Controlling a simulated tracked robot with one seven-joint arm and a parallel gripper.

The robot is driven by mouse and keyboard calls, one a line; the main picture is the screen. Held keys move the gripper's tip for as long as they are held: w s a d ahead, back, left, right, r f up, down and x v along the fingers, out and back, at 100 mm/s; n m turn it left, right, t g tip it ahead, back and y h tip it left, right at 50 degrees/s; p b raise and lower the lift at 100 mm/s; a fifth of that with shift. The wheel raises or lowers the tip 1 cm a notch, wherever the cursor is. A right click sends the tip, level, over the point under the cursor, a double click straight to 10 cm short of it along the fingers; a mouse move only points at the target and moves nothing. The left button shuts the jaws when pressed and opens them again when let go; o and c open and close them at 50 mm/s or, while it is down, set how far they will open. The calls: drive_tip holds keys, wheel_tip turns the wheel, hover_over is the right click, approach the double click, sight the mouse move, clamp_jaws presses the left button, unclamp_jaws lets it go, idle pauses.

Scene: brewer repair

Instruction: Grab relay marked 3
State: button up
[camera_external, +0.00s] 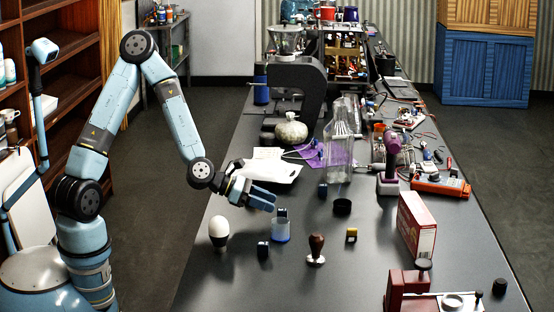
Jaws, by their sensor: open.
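My gripper (263,198) is open and empty, low over the left part of the dark table, at the end of my blue arm. Small dark blocks that look like relays sit on the table. One block (263,248) is below my gripper in the picture, left of a translucent blue cup (281,231). Another block (282,212) shows just behind the cup, close to the gripper's tips. A third block (323,189) is farther back to the right. A yellow-and-black block (351,235) lies to the right. No markings are legible, so I cannot tell which is relay 3.
A red-and-white box (416,225), a purple drill-like tool (391,160) and a red device (408,288) are on the right.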

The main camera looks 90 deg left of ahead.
sight(282, 215)
drive_tip(key=shift+w+f, duration=0.1)
drive_tip(key=shift+f, duration=0.55)
drive_tip(key=shift+x, duration=3.6)
clamp_jaws()
drive_tip(key=shift+r, duration=0.1)
